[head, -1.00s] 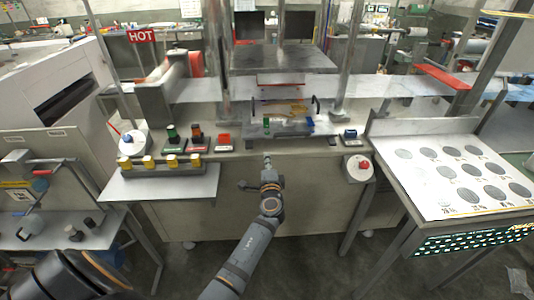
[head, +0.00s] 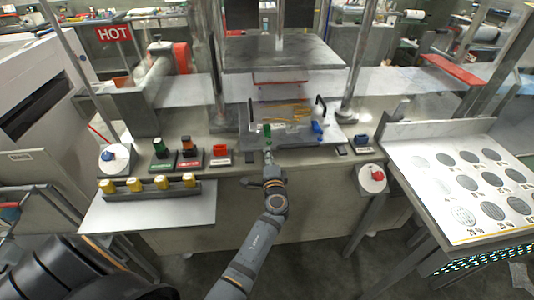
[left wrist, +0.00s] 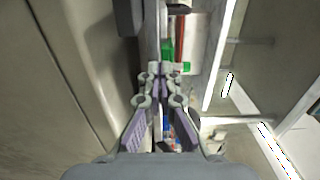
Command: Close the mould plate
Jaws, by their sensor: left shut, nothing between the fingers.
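The mould plate (head: 285,133) is a flat grey plate on the machine bench, below the raised press platen (head: 283,52). Thin yellowish strips (head: 285,113) lie at its back, with upright dark handles at both sides. A green piece (head: 267,130) and a blue piece (head: 317,129) stand at its front. My left gripper (head: 268,152) is shut and empty at the plate's front edge, just below the green piece. In the left wrist view its closed fingertips (left wrist: 160,68) are close to a green part (left wrist: 168,50); I cannot tell if they touch. My right gripper is not in view.
Green, orange and red control blocks (head: 190,153) stand left of the plate. Yellow-topped pieces (head: 160,184) sit in a rack on a side shelf. A table with dark discs (head: 470,180) stands right. Metal posts (head: 354,60) flank the press.

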